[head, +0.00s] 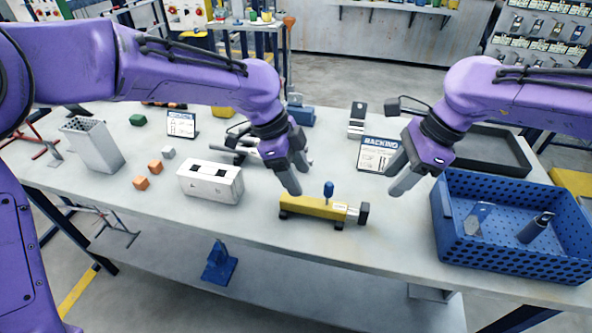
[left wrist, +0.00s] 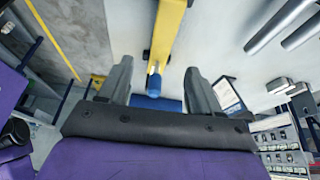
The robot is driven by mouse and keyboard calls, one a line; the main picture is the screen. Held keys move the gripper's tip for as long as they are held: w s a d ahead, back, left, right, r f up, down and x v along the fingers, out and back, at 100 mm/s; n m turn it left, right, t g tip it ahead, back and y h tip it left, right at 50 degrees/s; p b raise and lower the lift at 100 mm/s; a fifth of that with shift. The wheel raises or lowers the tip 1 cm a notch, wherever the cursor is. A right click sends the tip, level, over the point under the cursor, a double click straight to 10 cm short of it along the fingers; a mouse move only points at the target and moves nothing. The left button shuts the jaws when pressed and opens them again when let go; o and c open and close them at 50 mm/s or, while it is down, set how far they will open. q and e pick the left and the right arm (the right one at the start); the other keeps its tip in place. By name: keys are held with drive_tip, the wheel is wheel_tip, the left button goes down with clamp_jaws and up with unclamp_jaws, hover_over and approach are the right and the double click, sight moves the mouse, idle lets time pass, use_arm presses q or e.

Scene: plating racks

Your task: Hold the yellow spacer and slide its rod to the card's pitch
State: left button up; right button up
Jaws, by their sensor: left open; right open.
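The yellow spacer (head: 308,207) lies on the table near its front edge, with a blue knob (head: 328,189) standing up from it and a dark block (head: 364,213) at its right end. The racking card (head: 379,153) stands behind it; its pitch is too small to read. My left gripper (head: 292,184) is open and empty above the spacer's left half. In the left wrist view the spacer (left wrist: 168,35) and blue knob (left wrist: 154,83) show between and beyond its fingers (left wrist: 157,82). My right gripper (head: 398,180) is open and empty, right of the spacer and above the table.
A blue perforated crate (head: 510,256) with a few items stands at the right. A white block with slots (head: 210,182) lies left of the spacer. Small orange cubes (head: 141,183) and a grey holder (head: 92,145) are farther left. A dark tray (head: 490,150) is behind the crate.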

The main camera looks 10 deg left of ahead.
sight(310, 201)
use_arm(q)
drive_tip(key=shift+f, duration=0.25)
drive_tip(key=x, duration=1)
drive_tip(key=shift+w+a, duration=0.1)
drive_tip(key=shift+w, duration=0.05)
clamp_jaws()
